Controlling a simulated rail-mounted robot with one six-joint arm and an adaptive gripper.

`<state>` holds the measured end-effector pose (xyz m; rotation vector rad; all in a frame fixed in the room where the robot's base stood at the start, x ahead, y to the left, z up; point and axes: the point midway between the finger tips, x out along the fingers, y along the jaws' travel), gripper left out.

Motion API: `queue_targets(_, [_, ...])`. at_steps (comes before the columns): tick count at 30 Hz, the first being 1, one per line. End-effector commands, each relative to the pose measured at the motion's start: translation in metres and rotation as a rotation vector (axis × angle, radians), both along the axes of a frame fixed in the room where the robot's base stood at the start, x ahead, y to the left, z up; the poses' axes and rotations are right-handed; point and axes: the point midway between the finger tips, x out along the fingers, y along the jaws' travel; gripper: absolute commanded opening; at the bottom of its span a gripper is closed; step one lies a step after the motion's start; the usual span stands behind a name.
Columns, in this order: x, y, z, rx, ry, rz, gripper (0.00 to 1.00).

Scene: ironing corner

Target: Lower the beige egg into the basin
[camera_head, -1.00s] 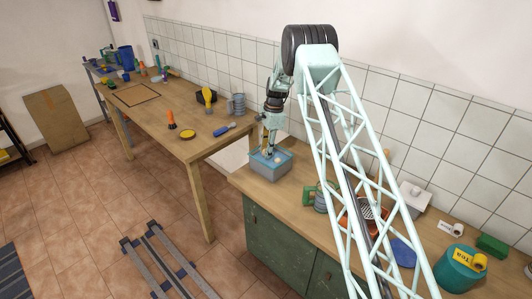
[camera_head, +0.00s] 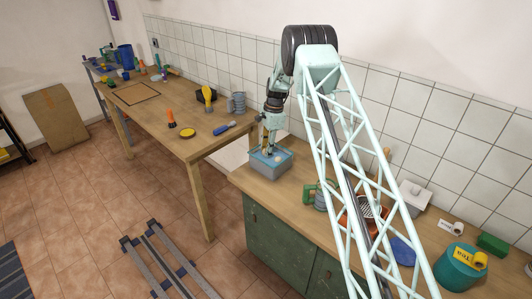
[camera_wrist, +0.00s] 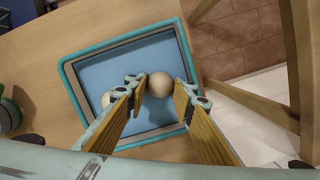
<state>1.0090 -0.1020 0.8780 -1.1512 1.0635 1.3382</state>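The beige egg (camera_wrist: 160,84) sits between the two fingertips of my gripper (camera_wrist: 161,92) in the wrist view, with a finger close against each side. My gripper appears closed on it. The basin (camera_wrist: 183,52), grey with a teal rim and a blue inside, lies directly below the fingers. In the head view the basin (camera_head: 270,172) stands on the counter, and my gripper (camera_head: 268,151) points down into it. The egg's exact height above the basin floor is hard to tell. A second pale egg (camera_wrist: 106,99) is in the basin, partly hidden behind the left finger.
The wooden counter (camera_head: 252,183) holds a green-handled mug (camera_head: 320,198) right of the basin. My arm covers part of the counter. A wooden table (camera_head: 160,110) with a blue-handled tool (camera_head: 223,129) and a grey mug (camera_head: 237,102) stands to the left. A gap separates table and counter.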

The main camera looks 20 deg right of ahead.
Motion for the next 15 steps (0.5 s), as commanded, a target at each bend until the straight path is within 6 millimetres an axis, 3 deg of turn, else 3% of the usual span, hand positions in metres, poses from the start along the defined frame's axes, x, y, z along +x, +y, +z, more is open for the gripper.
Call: queue_targets(15, [0.0000, 0.0000, -0.0049, 0.000, 0.000, 0.000, 0.20])
